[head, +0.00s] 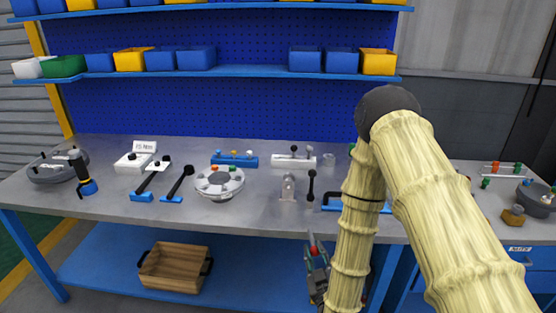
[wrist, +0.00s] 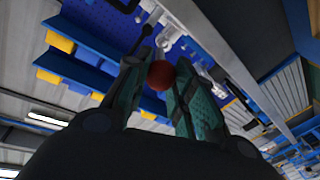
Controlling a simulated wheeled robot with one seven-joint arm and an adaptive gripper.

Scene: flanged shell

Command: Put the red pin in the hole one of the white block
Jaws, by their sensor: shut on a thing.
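My gripper (head: 315,250) hangs low in front of the workbench's front edge in the head view, partly hidden by my arm. In the wrist view its teal fingers (wrist: 160,88) are closed around the red pin (wrist: 158,76), whose rounded red end shows between the fingertips. The rest of the pin is hidden. A long white block (head: 280,162) lies towards the back of the bench in the head view, with a few small dark and grey parts on top. Its holes are too small to make out. My gripper is well apart from it.
On the workbench (head: 110,203) are a blue block (head: 222,161) with coloured pins, a round grey flanged part (head: 218,191), a grey upright fitting (head: 288,194) and black-knobbed levers (head: 176,185). A wooden crate (head: 175,270) sits on the lower shelf. The bench's front left is mostly clear.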

